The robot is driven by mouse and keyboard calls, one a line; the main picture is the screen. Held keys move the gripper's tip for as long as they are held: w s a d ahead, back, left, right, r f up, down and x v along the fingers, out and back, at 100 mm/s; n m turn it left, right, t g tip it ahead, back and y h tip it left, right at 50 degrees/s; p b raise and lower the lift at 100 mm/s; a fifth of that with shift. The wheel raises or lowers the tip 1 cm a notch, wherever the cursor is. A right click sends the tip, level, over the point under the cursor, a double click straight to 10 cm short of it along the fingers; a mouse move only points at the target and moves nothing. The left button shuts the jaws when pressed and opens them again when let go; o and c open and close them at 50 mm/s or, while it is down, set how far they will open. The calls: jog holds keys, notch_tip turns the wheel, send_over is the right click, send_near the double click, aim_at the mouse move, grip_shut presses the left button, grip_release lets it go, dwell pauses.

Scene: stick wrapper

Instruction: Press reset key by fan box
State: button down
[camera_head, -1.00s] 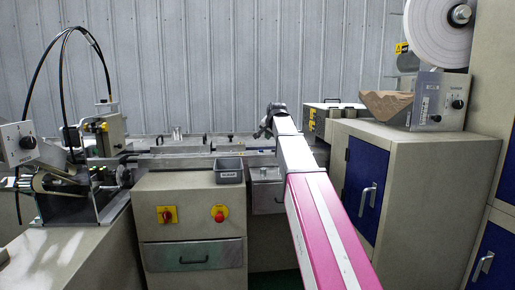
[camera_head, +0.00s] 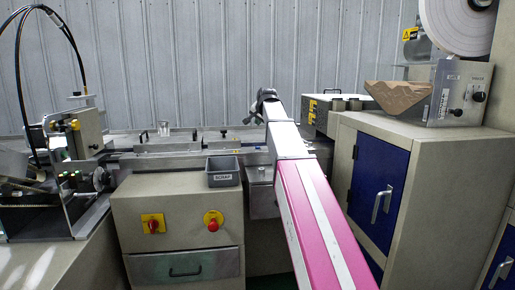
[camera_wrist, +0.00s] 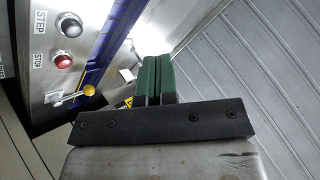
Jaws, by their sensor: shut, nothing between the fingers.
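In the wrist view, a metal panel carries a dark button (camera_wrist: 70,26) labelled STEP and a red button (camera_wrist: 63,61) labelled STOP. Below them is a silver key-like lever (camera_wrist: 66,98) with a yellow knob (camera_wrist: 89,90) beside it. I cannot tell whether this lever is the reset key, and no fan box is clearly identifiable. My gripper (camera_wrist: 158,62) has green fingers pressed together, with nothing between them. It is to the right of the buttons and lever and apart from them. In the head view my gripper (camera_head: 263,98) is small and dark, above the machine bed.
A grey SCRAP bin (camera_head: 223,172) sits on the front cabinet (camera_head: 180,210), which has two red knobs. A beige cabinet (camera_head: 440,170) with blue doors stands right. A control box (camera_head: 463,92) and brown part (camera_head: 398,95) rest on it. A corrugated wall (camera_head: 190,60) closes the back.

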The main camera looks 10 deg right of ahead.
jog(key=shift+f, duration=4.35)
jog(key=shift+f, duration=0.2)
jog(key=shift+f, duration=0.2)
jog(key=shift+f, duration=0.45)
jog(key=shift+r, duration=0.9)
jog(key=shift+r, duration=2.5)
